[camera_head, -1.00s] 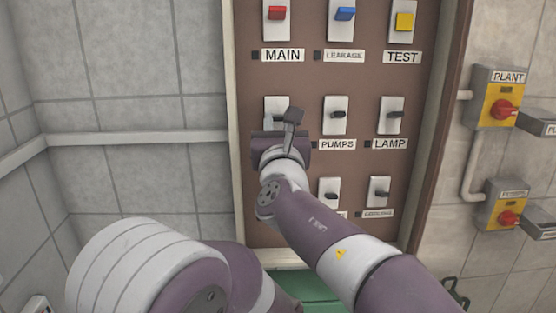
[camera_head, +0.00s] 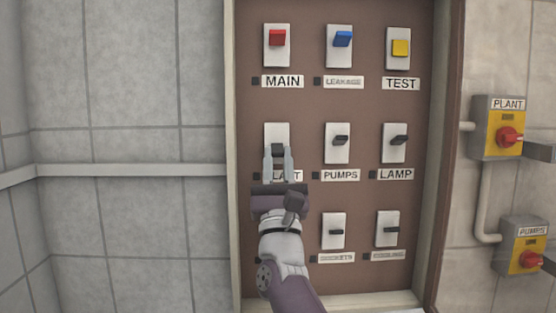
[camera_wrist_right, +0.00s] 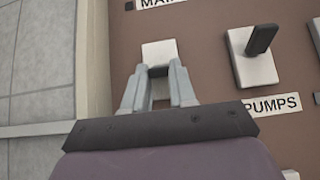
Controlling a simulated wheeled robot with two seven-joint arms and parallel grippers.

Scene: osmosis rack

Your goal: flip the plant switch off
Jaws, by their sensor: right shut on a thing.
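The panel switch in the left column of the middle row has a white plate (camera_head: 277,131) and a dark lever (camera_head: 278,149). The label below it (camera_head: 291,176) is partly covered by my gripper; the letters that show fit PLANT. My right gripper (camera_head: 278,155) reaches up from below and is shut on this lever. In the right wrist view both fingertips (camera_wrist_right: 158,74) flank the dark lever in front of the white plate (camera_wrist_right: 159,50). The fingers hide much of the lever, so its exact tilt is unclear. My left gripper is not in view.
The PUMPS switch (camera_head: 338,142) is close to the right, with LAMP (camera_head: 395,142) beyond. The red MAIN switch (camera_head: 277,38) is above. A yellow box labelled PLANT with a red knob (camera_head: 508,137) hangs on the right wall.

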